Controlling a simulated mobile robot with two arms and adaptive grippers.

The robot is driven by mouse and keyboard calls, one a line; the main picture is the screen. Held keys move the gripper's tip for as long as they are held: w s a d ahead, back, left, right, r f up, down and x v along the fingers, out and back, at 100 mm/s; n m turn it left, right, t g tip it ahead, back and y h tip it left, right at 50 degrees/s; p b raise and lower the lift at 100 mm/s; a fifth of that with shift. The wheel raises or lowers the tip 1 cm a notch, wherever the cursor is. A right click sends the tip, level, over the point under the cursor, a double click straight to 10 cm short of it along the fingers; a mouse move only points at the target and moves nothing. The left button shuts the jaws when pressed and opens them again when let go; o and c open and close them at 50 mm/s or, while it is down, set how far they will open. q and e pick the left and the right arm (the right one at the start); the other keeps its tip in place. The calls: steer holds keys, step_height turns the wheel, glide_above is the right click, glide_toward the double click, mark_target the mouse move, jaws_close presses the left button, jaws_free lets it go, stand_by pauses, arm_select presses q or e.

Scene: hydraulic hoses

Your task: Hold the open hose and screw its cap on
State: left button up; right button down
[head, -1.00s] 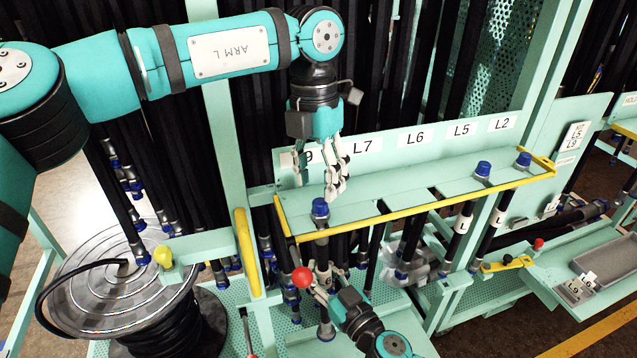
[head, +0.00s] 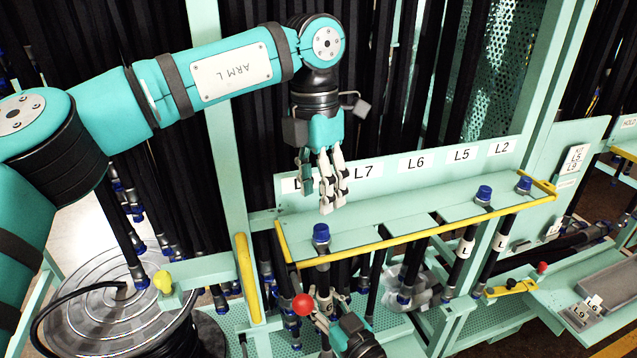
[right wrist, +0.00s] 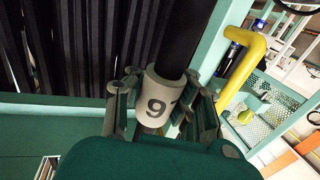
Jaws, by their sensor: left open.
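A blue cap (head: 321,233) sits upright on the top end of a hose in the rack slot at the left end of the shelf. I cannot tell how tightly it is seated. My left gripper (head: 325,200) is open, fingers down, just above the cap and apart from it. My right gripper (head: 324,300) is below the shelf at this hose. In the right wrist view its fingers (right wrist: 160,95) close from both sides around the black hose (right wrist: 188,35) at its pale sleeve (right wrist: 158,98) marked 9.
The rack shelf (head: 400,222) has a yellow front rail and labels behind. Two other blue-capped hoses (head: 484,193) stand to the right. A red knob (head: 303,305) is close to my right gripper. A hose reel (head: 110,310) stands at left, a grey tray (head: 610,288) at right.

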mark_target(321, 227)
arm_select(q)
steer(key=f, duration=0.7)
steer(key=shift+s+d+f, duration=0.1)
steer(key=shift+s+d, duration=0.05)
steer(key=shift+s, duration=0.1)
jaws_close()
steer(key=shift+o, duration=0.7)
jaws_free()
step_height(321, 227, up, 12)
steer(key=shift+w+a, duration=0.3)
steer(key=shift+w, duration=0.15)
